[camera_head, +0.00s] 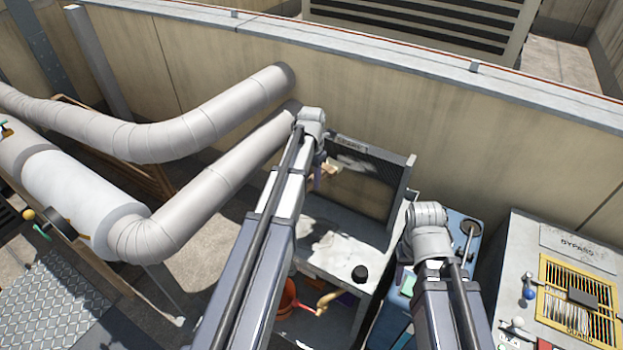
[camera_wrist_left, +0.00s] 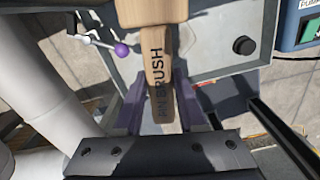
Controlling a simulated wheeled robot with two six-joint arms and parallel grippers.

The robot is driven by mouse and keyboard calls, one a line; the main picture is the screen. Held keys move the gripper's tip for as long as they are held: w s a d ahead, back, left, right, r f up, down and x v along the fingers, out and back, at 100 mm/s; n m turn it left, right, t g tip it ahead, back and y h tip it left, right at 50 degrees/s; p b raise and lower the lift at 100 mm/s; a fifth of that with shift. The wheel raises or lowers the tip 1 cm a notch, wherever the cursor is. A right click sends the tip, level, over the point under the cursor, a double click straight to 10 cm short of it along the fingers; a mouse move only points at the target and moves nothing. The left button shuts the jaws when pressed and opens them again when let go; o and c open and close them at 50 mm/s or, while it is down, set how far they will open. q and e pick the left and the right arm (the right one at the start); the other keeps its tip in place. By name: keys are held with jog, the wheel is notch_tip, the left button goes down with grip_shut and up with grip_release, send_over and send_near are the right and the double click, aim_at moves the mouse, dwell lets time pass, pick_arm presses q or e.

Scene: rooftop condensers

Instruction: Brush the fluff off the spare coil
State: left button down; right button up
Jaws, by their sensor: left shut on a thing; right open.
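The spare coil (camera_head: 398,168) is a dark mesh panel standing upright in a grey frame at the back of a bench, labelled along its top. A pale patch of fluff (camera_head: 358,163) lies across its upper part. My left gripper (camera_wrist_left: 158,105) is shut on the wooden handle of the fin brush (camera_wrist_left: 156,70), with purple fingers either side. In the head view, the brush (camera_head: 329,171) is in front of the coil's left part; I cannot tell whether it touches. The bristles are out of the wrist view. My right gripper is hidden behind its own wrist.
The bench top (camera_head: 335,250) has whitish patches and a black knob (camera_head: 360,273). A red-orange container (camera_head: 288,298) sits beneath. Thick pipes (camera_head: 190,130) run at left. A blue case (camera_head: 464,232) and the bypass panel (camera_head: 575,245) stand at right.

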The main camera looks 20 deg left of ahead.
pick_arm(q)
jog(key=shift+r+p, duration=2.15)
jog(key=shift+r, duration=0.15)
jog(key=shift+f, duration=0.1)
jog(key=shift+f+b, duration=2.3)
jog(key=shift+b, duration=0.1)
jog(key=shift+w+r, duration=0.1)
notch_tip(320, 180, up, 5)
jog(key=p, duration=0.4)
jog(key=shift+f+p, duration=0.2)
jog(key=shift+p, duration=0.2)
jog(key=shift+s, duration=0.25)
